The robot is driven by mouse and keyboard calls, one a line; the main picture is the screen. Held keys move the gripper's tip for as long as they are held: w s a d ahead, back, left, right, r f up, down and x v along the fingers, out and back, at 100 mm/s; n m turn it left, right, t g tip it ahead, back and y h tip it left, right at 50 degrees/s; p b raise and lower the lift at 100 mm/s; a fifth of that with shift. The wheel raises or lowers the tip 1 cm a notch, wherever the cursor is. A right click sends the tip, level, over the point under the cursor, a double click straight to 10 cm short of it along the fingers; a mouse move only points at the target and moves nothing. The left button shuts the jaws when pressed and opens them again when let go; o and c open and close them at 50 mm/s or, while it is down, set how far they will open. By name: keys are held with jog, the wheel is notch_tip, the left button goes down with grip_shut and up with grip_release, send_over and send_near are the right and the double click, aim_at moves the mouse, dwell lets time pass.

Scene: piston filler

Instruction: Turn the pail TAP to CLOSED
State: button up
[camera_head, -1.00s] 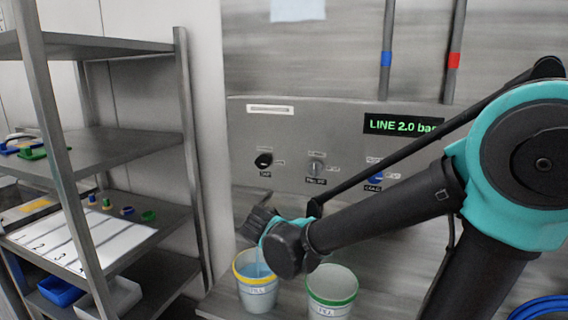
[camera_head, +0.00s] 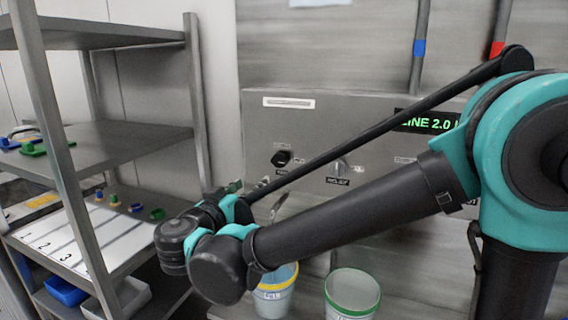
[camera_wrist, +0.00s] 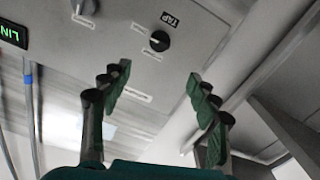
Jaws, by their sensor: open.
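The TAP knob (camera_head: 281,158) is a black round knob on the left of the grey panel in the head view. In the wrist view the TAP knob (camera_wrist: 159,41) sits beside its black TAP label (camera_wrist: 170,19), with small pale labels around it. I cannot tell which position it points to. My gripper (camera_wrist: 158,74) is open and empty, its green-padded fingers spread below the knob in that picture, apart from it. In the head view my gripper (camera_head: 248,190) is partly hidden by my wrist. A yellow-rimmed pail (camera_head: 274,297) stands below, partly hidden by my arm.
A grey knob (camera_head: 338,168) is right of the TAP knob. A green-rimmed pail (camera_head: 352,293) stands right of the yellow-rimmed one. A green LINE display (camera_head: 428,123) is partly covered by my arm. A metal shelf rack (camera_head: 195,120) stands at left.

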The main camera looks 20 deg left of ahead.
aim_at(278, 161)
jog(key=w, duration=0.5)
jog(key=w+d, duration=0.1)
jog(key=w, duration=1.1)
jog(key=shift+d, duration=0.15)
jog(key=shift+s, duration=0.1)
jog(key=c, duration=1.2)
